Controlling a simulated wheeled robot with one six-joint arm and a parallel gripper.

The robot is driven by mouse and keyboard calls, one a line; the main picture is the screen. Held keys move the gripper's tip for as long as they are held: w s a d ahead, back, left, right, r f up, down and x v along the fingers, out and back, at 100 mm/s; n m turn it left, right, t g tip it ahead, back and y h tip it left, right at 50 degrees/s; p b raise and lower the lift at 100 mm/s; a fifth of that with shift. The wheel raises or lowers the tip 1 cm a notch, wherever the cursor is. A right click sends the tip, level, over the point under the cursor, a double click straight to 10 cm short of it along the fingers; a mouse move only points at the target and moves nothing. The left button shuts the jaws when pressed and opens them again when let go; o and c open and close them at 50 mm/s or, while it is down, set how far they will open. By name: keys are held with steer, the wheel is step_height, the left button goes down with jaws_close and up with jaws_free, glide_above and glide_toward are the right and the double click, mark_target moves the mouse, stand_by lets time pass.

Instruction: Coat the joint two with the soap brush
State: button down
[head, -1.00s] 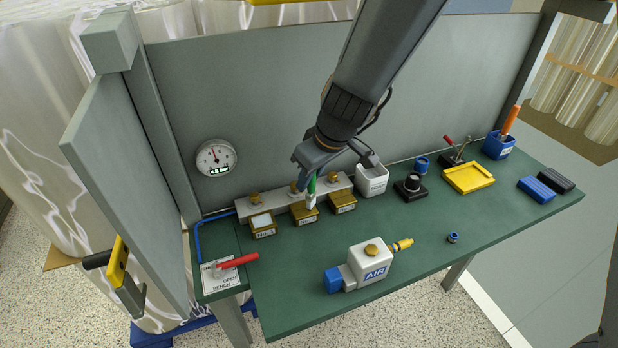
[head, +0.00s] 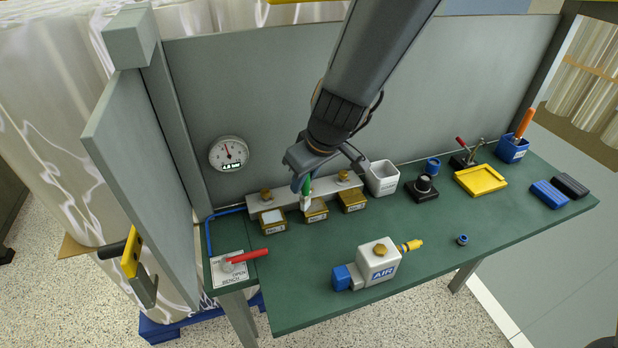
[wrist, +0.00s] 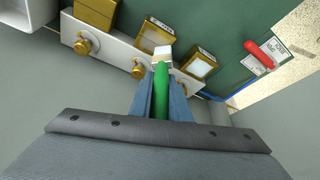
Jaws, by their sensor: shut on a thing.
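My gripper (head: 306,182) is shut on the soap brush, whose green handle (wrist: 161,92) and white head (wrist: 164,53) show in the wrist view. The brush head points down at the near-left side of the middle brass joint block (head: 317,212); I cannot tell whether it touches. The left block (head: 272,217) has a white top, also clear in the wrist view (wrist: 200,65). The right block (head: 353,201) looks plain brass.
The blocks sit along a pale manifold (head: 240,212) with brass knobs. A round gauge (head: 229,154) hangs behind. A red-handled valve (head: 248,257) stands left, a white cup (head: 383,178) right. An AIR unit (head: 377,265) is in front. Bench is clear between.

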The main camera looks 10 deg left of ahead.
steer(key=shift+f+b, duration=0.2)
steer(key=shift+b, duration=0.15)
steer(key=shift+d, duration=0.15)
steer(key=shift+w+d, duration=0.15)
steer(key=shift+w+d+r+b, duration=0.1)
steer(key=shift+w+d+b, duration=0.4)
steer(key=shift+d, duration=0.25)
steer(key=shift+w+d+r+b, duration=0.1)
steer(key=shift+w+d+b, duration=0.3)
steer(key=shift+d+b, duration=0.25)
step_height(320, 180, up, 7)
steer(key=p, duration=0.5)
steer(key=c, duration=2.5)
jaws_free()
